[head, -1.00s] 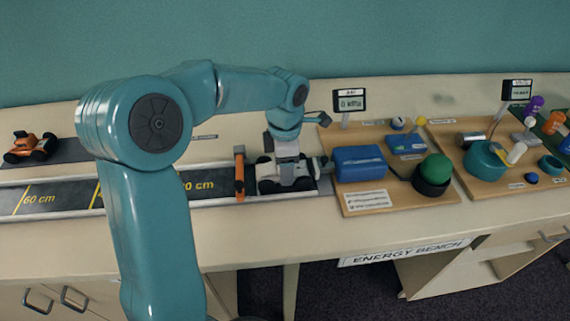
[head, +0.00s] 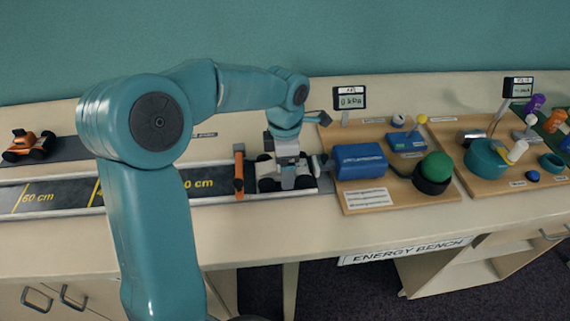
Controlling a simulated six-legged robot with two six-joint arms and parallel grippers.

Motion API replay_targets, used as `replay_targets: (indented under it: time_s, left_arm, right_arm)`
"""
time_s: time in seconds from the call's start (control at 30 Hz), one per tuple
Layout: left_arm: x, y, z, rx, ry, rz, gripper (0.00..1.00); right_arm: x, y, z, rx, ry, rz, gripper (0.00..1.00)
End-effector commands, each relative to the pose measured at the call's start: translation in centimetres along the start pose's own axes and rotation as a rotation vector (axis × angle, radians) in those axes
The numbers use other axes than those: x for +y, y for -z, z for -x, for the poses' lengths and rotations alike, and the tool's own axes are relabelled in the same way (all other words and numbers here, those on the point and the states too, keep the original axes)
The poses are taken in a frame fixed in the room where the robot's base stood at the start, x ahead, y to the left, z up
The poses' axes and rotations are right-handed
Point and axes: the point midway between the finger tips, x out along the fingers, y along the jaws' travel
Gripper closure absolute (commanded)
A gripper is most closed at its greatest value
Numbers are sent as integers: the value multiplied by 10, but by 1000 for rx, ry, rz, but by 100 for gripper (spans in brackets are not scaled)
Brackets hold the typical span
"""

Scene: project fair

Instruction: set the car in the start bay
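A white car (head: 268,171) with dark wheels stands at the right end of the track (head: 70,192), in the start bay just right of an orange gate (head: 239,172). My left gripper (head: 288,175) points down over the car, with its grey fingers at the car's middle. The fingers hide part of the car, and I cannot tell whether they press on it or stand slightly apart. My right gripper is not in view.
An orange car (head: 28,146) stands on a dark strip at the far left. A board with a blue tank (head: 359,161) and a green dome (head: 437,166) lies close right of the bay. A second board (head: 520,185) is farther right. The bench front is clear.

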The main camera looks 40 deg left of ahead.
Motion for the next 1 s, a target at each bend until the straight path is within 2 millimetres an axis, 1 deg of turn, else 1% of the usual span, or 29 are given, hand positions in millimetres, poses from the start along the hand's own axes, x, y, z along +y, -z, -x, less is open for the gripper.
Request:
replay_targets:
  time_s: [0.03, 0.07, 0.1, 0.3, 0.4, 0.5, 0.6, 0.7, 1.0]
  left_arm:
    - [0, 0, 15, -2, -2, 0, 16]
    - [1, -1, 17, -3, -4, 0, 16]
    - [1, -1, 25, -4, -6, 0, 16]
    - [0, -1, 76, -4, -4, -1, 16]
    - [1, -1, 97, -4, -4, 0, 16]
    - [0, -1, 113, -3, -4, -1, 16]
    - [0, 0, 122, -2, -3, 0, 16]
    - [0, 0, 126, -1, -2, 0, 16]
    - [0, 0, 127, -1, -2, 0, 16]
  right_arm:
    - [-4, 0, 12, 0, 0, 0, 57]
    - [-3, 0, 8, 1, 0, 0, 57]
    - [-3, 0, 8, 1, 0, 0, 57]
    - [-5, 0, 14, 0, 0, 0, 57]
    - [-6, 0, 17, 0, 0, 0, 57]
    - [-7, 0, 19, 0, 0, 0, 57]
    - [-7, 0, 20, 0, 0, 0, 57]
    - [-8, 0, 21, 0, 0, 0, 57]
    - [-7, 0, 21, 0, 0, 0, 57]
